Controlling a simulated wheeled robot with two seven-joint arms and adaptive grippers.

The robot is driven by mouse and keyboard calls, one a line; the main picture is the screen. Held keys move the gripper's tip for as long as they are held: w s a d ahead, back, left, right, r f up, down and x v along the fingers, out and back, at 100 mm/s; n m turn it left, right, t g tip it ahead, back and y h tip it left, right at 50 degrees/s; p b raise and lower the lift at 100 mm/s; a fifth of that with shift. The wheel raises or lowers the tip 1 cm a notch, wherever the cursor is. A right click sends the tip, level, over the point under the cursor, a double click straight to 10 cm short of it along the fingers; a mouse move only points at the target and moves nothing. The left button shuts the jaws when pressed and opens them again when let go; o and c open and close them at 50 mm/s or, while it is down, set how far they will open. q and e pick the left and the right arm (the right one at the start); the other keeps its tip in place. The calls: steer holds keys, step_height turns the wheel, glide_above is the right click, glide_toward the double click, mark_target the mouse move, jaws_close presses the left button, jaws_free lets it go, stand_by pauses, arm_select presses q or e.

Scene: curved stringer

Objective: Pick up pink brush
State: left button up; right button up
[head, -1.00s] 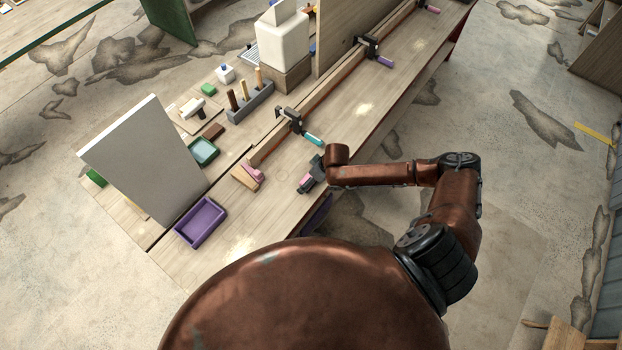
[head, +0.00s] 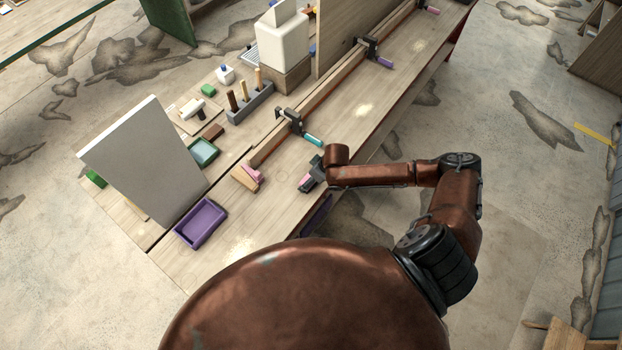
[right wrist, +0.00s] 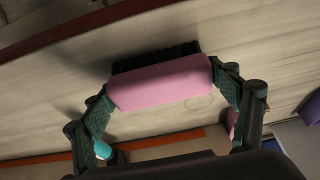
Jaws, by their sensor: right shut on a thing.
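The pink brush (right wrist: 160,84) has a pink back and dark bristles. In the right wrist view it lies between the two dark fingers of my right gripper (right wrist: 168,98), which are shut on its two ends. The bristles face the wooden bench top. In the head view my right gripper (head: 314,176) is over the near part of the bench, with a little of the pink brush (head: 305,181) showing at its left. I cannot tell whether the bristles touch the bench. My left gripper is not in view.
A purple tray (head: 202,222) lies at the bench's near left end. A pink-and-wood object (head: 248,177) sits between tray and gripper. A clamp with a teal handle (head: 311,138) holds the long curved strip behind. A grey panel (head: 148,160) stands at left.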

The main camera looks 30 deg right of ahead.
steer(key=shift+r, duration=0.35)
step_height(320, 180, up, 3)
steer(key=shift+s+d+f+b, duration=0.1)
steer(key=shift+s+f+b, duration=0.05)
steer(key=shift+b, duration=0.15)
steer(key=s+d+r, duration=0.2)
steer(key=s+r, duration=0.7)
steer(key=s, duration=0.4)
steer(key=shift+s+d+r+b, duration=0.2)
steer(key=shift+d+r+b, duration=0.05)
steer(key=shift+b, duration=0.2)
